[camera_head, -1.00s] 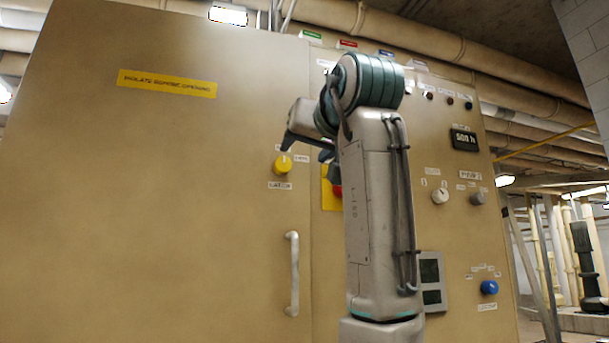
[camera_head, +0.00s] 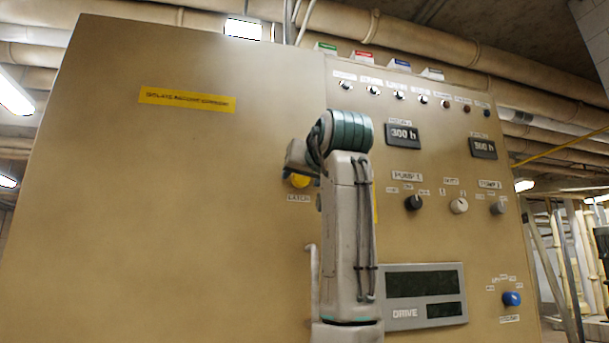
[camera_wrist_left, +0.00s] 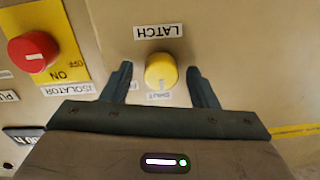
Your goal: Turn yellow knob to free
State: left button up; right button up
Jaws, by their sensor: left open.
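The yellow knob (camera_head: 300,181) is on the tan cabinet door, partly covered by my left gripper and arm in the head view. In the left wrist view the knob (camera_wrist_left: 160,70) is whole, with a LATCH label (camera_wrist_left: 158,32) and, at the pale mark on its rim, a SHUT label (camera_wrist_left: 166,97); this view is upside down. My left gripper (camera_wrist_left: 160,73) is open, with one finger on each side of the knob and a visible gap to both. My right gripper is not in view.
A red isolator knob (camera_wrist_left: 33,52) on a yellow plate is beside the latch knob. A door handle (camera_head: 314,275) is below, partly behind my arm. The panel to the right holds a black knob (camera_head: 413,202), a blue knob (camera_head: 511,299) and a drive display (camera_head: 425,284).

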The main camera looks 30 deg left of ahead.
pick_arm(q)
jog(key=shift+c, duration=0.4)
jog(key=c, duration=0.9)
